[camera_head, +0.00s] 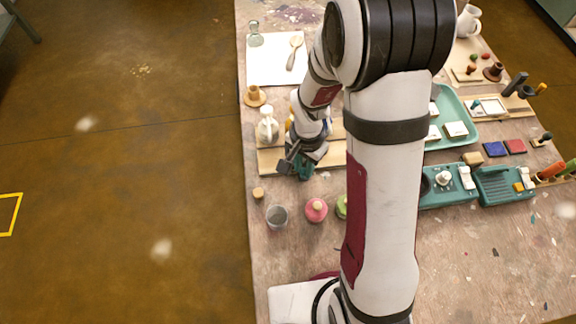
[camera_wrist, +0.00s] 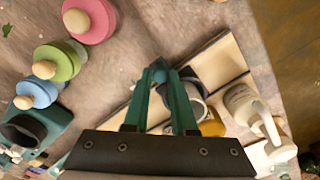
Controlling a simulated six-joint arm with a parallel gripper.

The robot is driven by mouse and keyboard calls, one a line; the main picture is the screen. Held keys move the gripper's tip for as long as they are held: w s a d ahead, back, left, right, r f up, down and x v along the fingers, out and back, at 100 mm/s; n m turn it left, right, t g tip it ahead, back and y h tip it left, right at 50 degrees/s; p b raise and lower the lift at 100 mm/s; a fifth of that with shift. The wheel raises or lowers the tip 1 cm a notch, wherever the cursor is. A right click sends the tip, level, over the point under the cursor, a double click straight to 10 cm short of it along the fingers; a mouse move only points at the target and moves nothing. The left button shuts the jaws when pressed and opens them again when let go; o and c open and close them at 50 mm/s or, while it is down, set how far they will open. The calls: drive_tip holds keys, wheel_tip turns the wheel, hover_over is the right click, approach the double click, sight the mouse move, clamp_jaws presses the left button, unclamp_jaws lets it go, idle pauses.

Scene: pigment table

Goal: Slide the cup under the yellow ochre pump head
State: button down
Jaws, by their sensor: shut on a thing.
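My gripper (camera_wrist: 160,78) has its teal fingers close together at the wall of a pale cup with a dark inside (camera_wrist: 200,88). The fingers cover part of the cup, and I cannot tell its exact contents. In the head view my gripper (camera_head: 300,170) is low over the front edge of a wooden board, and the cup is hidden there. A yellow part (camera_wrist: 212,125) shows just beyond the cup, partly behind the gripper body. A white pump bottle (camera_wrist: 243,102) stands to its right; it also shows in the head view (camera_head: 267,128). The pump heads above the cup are not clearly visible.
The wooden board (camera_head: 270,163) carries the bottles. A grey pot (camera_head: 277,216), a pink jar (camera_head: 316,210) and a green jar (camera_head: 341,207) stand in front. My arm hides the table's middle.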

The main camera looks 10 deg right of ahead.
drive_tip(key=c, duration=0.7)
unclamp_jaws()
drive_tip(key=shift+c, duration=0.2)
wheel_tip(320, 180, up, 16)
drive_tip(key=shift+f, duration=0.1)
drive_tip(key=s+a+r+n+y, duration=0.1)
drive_tip(key=s+a+r+n, duration=0.1)
drive_tip(key=s, duration=1.6)
drive_tip(key=shift+s+n+y, duration=0.35)
drive_tip(key=shift+n+y, duration=0.05)
drive_tip(key=shift+n, duration=0.3)
